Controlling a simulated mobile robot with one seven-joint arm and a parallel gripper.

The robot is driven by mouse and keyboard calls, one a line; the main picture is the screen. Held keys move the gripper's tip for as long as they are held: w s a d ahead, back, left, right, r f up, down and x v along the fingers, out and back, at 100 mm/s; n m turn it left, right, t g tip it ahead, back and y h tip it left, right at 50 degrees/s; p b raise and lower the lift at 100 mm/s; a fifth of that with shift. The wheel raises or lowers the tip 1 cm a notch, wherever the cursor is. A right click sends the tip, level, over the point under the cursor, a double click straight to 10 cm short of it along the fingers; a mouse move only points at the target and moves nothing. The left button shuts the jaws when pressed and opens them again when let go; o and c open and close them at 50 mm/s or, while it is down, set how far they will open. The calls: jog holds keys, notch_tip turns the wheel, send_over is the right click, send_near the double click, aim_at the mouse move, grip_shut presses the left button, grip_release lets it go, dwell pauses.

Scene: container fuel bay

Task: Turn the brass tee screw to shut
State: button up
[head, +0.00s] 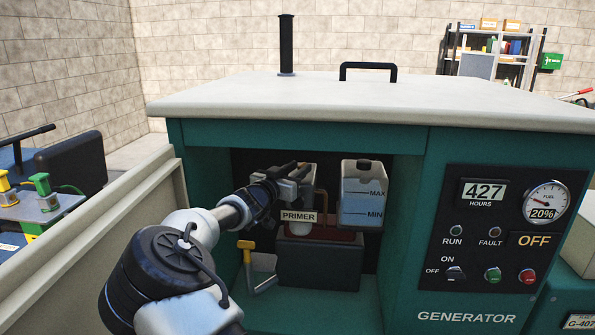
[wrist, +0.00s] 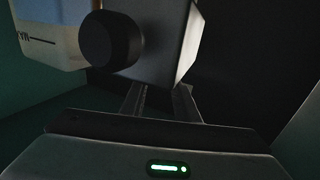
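I cannot make out the brass tee screw in either view; my gripper and the parts around it may hide it. In the head view my gripper (head: 296,171) reaches into the generator's open bay, at the upper part of the primer unit, above the PRIMER label (head: 299,217). In the wrist view my gripper's two fingers (wrist: 160,98) stand apart with a dark gap between them. Their tips run up behind a grey block (wrist: 165,60) with a round black knob (wrist: 110,39). I see nothing held between them.
A tank marked MAX and MIN (head: 363,192) hangs right of my gripper.

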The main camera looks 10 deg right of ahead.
grip_shut()
jog(key=p, duration=0.4)
jog(key=shift+w+r+g+h, duration=0.1)
jog(key=shift+r+g+h, duration=0.05)
jog(key=shift+g+h, duration=0.2)
jog(key=p, duration=0.2)
jog(key=m+g+h+p, duration=0.1)
jog(key=p, duration=0.1)
jog(key=shift+w+a+r+m, duration=0.1)
jog(key=shift+w+m, duration=0.05)
jog(key=shift+m, duration=0.15)
jog(key=shift+w+a+f+m+g+h, duration=0.15)
jog(key=shift+f+m+g+h, duration=0.05)
jog(key=shift+m+g+h, duration=0.35)
jog(key=shift+w+a+f+m+g+h, duration=0.1)
jog(key=shift+a+f+m+g+h, duration=0.05)
jog(key=shift+m+g+h, duration=0.4)
jog(key=shift+r+m+g+h, duration=0.15)
jog(key=shift+m+g+h, duration=0.25)
jog(key=shift+g, duration=0.25)
jog(key=shift+a, duration=0.1)
